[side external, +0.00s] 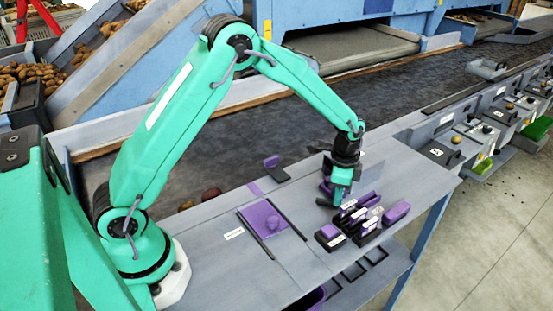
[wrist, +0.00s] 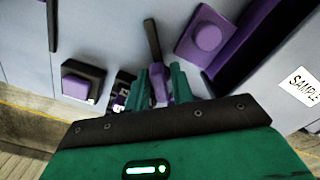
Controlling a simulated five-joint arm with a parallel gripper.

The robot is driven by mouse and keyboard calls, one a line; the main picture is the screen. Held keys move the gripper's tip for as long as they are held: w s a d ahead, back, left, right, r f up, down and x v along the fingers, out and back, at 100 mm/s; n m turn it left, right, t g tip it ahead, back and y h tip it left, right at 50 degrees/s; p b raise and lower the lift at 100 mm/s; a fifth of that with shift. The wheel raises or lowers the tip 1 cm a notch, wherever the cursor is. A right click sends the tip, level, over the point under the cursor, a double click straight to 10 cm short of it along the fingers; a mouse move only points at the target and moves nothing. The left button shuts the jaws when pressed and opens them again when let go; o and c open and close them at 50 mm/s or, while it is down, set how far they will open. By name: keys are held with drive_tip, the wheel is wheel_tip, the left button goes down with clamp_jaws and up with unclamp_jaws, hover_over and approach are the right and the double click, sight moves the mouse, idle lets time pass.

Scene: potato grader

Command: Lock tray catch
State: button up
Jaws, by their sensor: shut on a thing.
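My gripper (wrist: 162,84) is shut on a small purple piece (wrist: 159,92), with a teal finger on each side. A dark bar (wrist: 152,40) runs from this piece away toward the top of the wrist view. The piece seems to be the tray catch, but its lower part is hidden by the fingers. In the side view my gripper (side external: 341,195) is low over the grey bench, with a little purple and black showing at its left. I cannot tell whether the catch is locked.
Several black and purple blocks (side external: 330,235) stand just in front of my gripper, with a purple block (side external: 397,212) at their right. A purple square plate with a round knob (side external: 263,220) lies to the left. A conveyor belt (side external: 300,115) runs behind the bench.

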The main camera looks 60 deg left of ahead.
drive_tip(key=m, duration=0.3)
drive_tip(key=shift+m, duration=2.6)
drive_tip(key=o, duration=0.3)
drive_tip(key=shift+r, duration=0.1)
drive_tip(key=shift+r, duration=2.4)
